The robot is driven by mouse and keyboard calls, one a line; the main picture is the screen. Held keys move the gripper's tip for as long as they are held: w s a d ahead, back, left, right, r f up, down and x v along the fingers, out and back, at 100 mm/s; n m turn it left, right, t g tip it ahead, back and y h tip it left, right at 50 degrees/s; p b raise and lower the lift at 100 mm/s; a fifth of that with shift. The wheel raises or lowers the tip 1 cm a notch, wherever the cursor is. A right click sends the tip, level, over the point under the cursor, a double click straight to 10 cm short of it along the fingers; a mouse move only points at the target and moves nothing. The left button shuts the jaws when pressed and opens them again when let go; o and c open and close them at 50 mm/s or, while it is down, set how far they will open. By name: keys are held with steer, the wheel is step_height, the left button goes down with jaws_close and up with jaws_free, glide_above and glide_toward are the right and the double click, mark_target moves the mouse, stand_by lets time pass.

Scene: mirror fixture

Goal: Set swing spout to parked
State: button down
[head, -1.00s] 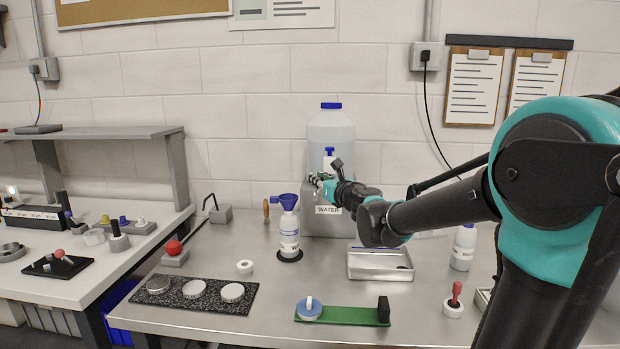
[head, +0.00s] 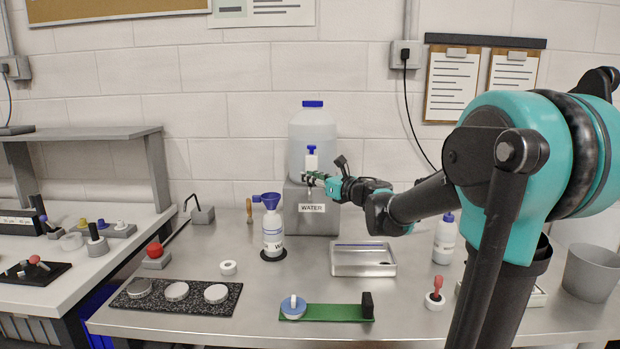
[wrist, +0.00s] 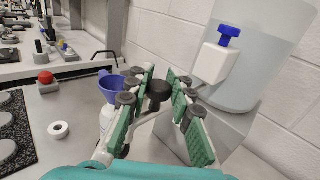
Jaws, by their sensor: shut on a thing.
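The tap also shows in the head view (head: 311,160), in front of the clear water jug (head: 312,138). In the wrist view a round black knob (wrist: 157,91) sits by the tube, between the green finger pads. My gripper (wrist: 157,100) is shut on this knob; in the head view my gripper (head: 312,179) is just below the tap. The fingers hide part of the tube, and I cannot tell exactly where its outlet ends.
The jug stands on a grey block (head: 300,222) labelled WATER. A bottle (head: 272,238) with a blue funnel (head: 268,201) stands left of it. A metal tray (head: 363,270) lies in front, below my arm. Steel table is bare between tray and bottle.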

steer(key=c, duration=1.3)
jaws_free()
steer(key=v, duration=1.2)
